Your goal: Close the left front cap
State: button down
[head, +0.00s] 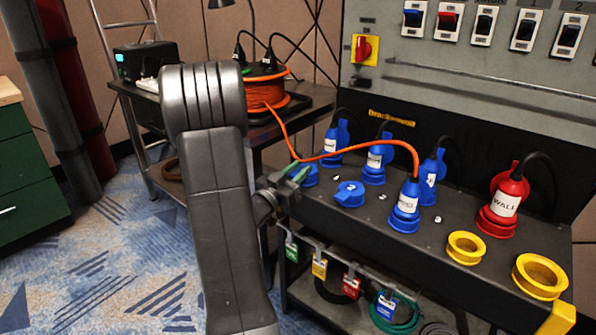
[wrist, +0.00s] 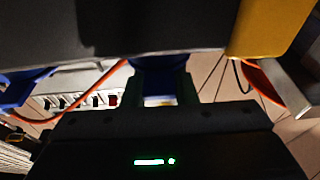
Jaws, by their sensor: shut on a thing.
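The left front cap (head: 311,177) is blue and sits at the left front corner of the dark socket panel. It is partly hidden behind my gripper (head: 298,174). My gripper reaches it from the left, with its green fingers at the cap. In the wrist view my gripper (wrist: 161,92) has its dark green fingers shut on a blue part, the cap, at the centre. How far the cap is tilted or shut cannot be told. Another blue cap marked 2 (head: 349,194) lies to the right of it.
Blue plugs (head: 405,207) with cables stand on the panel, with a red plug (head: 503,205) farther right. Two yellow rings (head: 466,247) are at the right front. An orange cable (head: 345,155) runs from a reel (head: 265,90) behind my arm. Coloured tags (head: 319,268) hang below.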

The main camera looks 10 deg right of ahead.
jog(key=shift+f, duration=0.3)
jog(key=c, duration=1.3)
grip_release()
jog(key=shift+s, duration=0.1)
jog(key=shift+c, duration=0.2)
jog(key=shift+o, duration=0.9)
jog(key=shift+a+r, duration=0.1)
jog(key=p+v, duration=0.2)
jog(key=v, duration=1.1)
jog(key=shift+s+a, duration=0.2)
jog(key=shift+a, duration=0.15)
jog(key=b+x, duration=0.2)
jog(key=x, duration=1.2)
